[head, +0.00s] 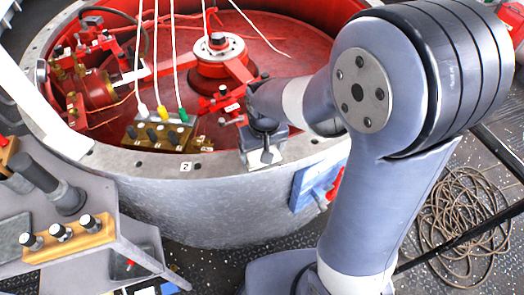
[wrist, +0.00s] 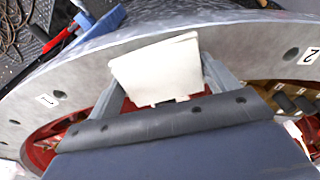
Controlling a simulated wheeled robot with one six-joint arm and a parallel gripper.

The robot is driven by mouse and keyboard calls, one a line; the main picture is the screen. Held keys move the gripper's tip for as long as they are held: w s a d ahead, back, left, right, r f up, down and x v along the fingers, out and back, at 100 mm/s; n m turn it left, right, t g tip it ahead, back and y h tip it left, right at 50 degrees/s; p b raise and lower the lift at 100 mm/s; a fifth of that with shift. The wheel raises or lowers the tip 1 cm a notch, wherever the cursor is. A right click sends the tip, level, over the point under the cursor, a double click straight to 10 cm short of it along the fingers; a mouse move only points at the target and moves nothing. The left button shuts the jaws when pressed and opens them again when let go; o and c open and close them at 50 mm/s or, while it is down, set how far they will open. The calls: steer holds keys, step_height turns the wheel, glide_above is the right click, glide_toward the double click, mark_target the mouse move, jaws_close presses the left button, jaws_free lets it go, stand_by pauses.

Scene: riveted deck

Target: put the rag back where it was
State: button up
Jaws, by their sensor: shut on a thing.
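The rag (wrist: 157,68) is a folded cream-white piece between the two fingers of my gripper (wrist: 163,82) in the wrist view. My gripper is shut on it. In the head view my gripper (head: 264,152) is over the near rim of the big round housing (head: 225,195), and a pale bit of the rag (head: 268,157) shows below it. In the wrist view the rag overlaps the grey rim (wrist: 240,45) between the labels 1 and 2. I cannot tell whether it touches the rim.
A brass terminal block (head: 158,135) with white leads stands inside the rim, left of my gripper. A red hub (head: 218,60) rises in the housing. A blue holder (head: 313,187) hangs on the outer wall. Coiled rope (head: 462,225) lies on the deck at right.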

steer(key=shift+f, duration=0.25)
steer(key=shift+f, duration=0.2)
steer(key=o, duration=0.9)
steer(key=shift+r, duration=0.15)
steer(key=r, duration=0.4)
steer(key=s+r, duration=0.1)
steer(key=r, duration=0.3)
steer(key=r+p, duration=0.1)
steer(key=r, duration=0.3)
steer(key=shift+s+d, duration=0.2)
steer(key=shift+s, duration=0.05)
